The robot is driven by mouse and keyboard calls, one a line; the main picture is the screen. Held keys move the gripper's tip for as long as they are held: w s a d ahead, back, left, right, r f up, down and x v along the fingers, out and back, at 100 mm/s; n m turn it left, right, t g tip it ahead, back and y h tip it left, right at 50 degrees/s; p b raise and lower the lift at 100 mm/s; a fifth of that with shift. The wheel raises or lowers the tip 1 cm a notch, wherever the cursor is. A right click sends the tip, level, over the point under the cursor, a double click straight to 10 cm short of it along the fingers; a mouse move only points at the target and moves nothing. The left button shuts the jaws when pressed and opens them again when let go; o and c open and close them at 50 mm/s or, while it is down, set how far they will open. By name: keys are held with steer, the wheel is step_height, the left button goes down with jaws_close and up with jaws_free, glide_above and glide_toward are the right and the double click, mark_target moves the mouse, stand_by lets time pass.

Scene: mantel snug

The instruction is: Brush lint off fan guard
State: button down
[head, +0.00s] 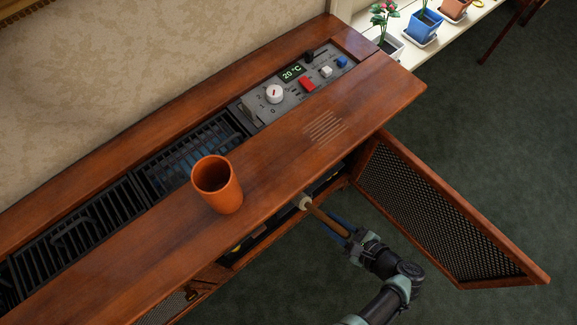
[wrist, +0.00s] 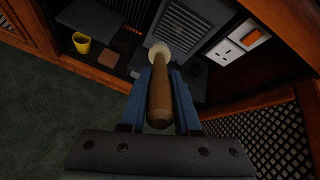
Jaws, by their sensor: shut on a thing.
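My gripper (head: 341,232) is shut on a brush (head: 320,214) with a wooden handle and a pale round head. In the wrist view the brush (wrist: 160,100) lies between the blue fingers of my gripper (wrist: 162,80), its head pointing into the open cabinet. A grey slatted panel (wrist: 190,40), which looks like the fan guard, is inside the cabinet beyond the brush head. The head overlaps its lower left in the picture; I cannot tell whether they touch. No lint can be made out. In the head view the cabinet top hides the guard.
The open mesh door (head: 440,215) stands right of my arm. An orange cup (head: 217,184) stands on the wooden top (head: 285,165). Inside the cabinet are a yellow cup (wrist: 82,42) and a white socket panel (wrist: 225,52) with an orange switch (wrist: 257,36). Dark floor is clear.

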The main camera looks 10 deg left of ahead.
steer(key=shift+w+a, duration=0.8)
steer(key=shift+a, duration=0.25)
steer(key=shift+w+a, duration=0.75)
steer(key=shift+a, duration=0.35)
steer(key=shift+w+a, duration=0.8)
steer(key=shift+a, duration=0.25)
steer(key=shift+w+a, duration=0.35)
steer(key=shift+a, duration=0.1)
steer(key=shift+p, duration=0.3)
